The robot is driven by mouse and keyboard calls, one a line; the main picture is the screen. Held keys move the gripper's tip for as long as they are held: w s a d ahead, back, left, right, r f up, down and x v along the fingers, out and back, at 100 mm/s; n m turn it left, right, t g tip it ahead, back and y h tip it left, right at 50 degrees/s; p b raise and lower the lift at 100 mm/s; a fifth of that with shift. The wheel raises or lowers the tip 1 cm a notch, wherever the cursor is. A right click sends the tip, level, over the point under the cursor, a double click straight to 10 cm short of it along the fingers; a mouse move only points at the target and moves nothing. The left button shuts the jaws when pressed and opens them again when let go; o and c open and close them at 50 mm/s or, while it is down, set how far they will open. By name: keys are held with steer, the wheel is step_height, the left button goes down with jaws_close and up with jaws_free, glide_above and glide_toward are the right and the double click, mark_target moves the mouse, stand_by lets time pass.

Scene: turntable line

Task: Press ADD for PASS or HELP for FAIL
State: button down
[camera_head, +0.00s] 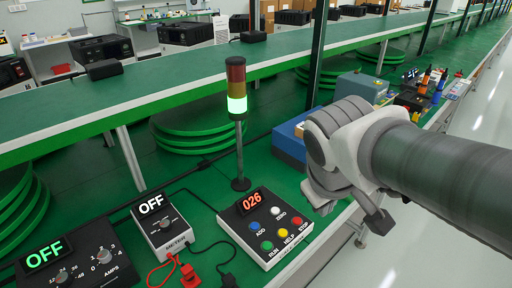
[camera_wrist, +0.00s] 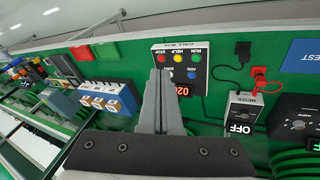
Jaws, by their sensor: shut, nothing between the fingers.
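The control box (camera_head: 246,246) stands on the green bench with a red display reading 026. Its blue ADD button (camera_head: 255,226) and yellow HELP button (camera_head: 283,232) are uncovered, beside white UNDO, green RUN and red STOP. In the wrist view the box (camera_wrist: 202,105) appears upside down, with the blue button (camera_wrist: 191,75) and yellow button (camera_wrist: 178,58) visible. My gripper (camera_wrist: 160,74) is shut and empty; its fingertips overlap the box's left part in that view, and contact cannot be told. The signal tower (camera_head: 237,103) has its bottom section lit green-white.
The meter (camera_head: 160,228) and the amps unit (camera_head: 90,262) both read OFF. Red and black leads (camera_head: 190,272) lie in front of the meter. A blue bin (camera_head: 290,140) stands behind the control box. Green bench shows around the control box.

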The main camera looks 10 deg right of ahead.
steer(key=w+f+n+h+b, duration=0.35)
steer(key=w+f+n, duration=0.3)
steer(key=f, duration=0.25)
steer(key=n+t+b, duration=0.2)
steer(key=n+b, duration=0.2)
steer(key=n, duration=0.3)
glide_above(280, 234)
step_height(280, 234, down, 7)
steer(key=shift+f+h, duration=0.15)
steer(key=shift+h, duration=0.3)
steer(key=shift+f, duration=0.1)
step_height(280, 234, down, 9)
steer(key=b, duration=0.7)
steer(key=shift+b, duration=0.35)
steer(key=shift+f+b, duration=0.25)
steer(key=shift+b, duration=0.2)
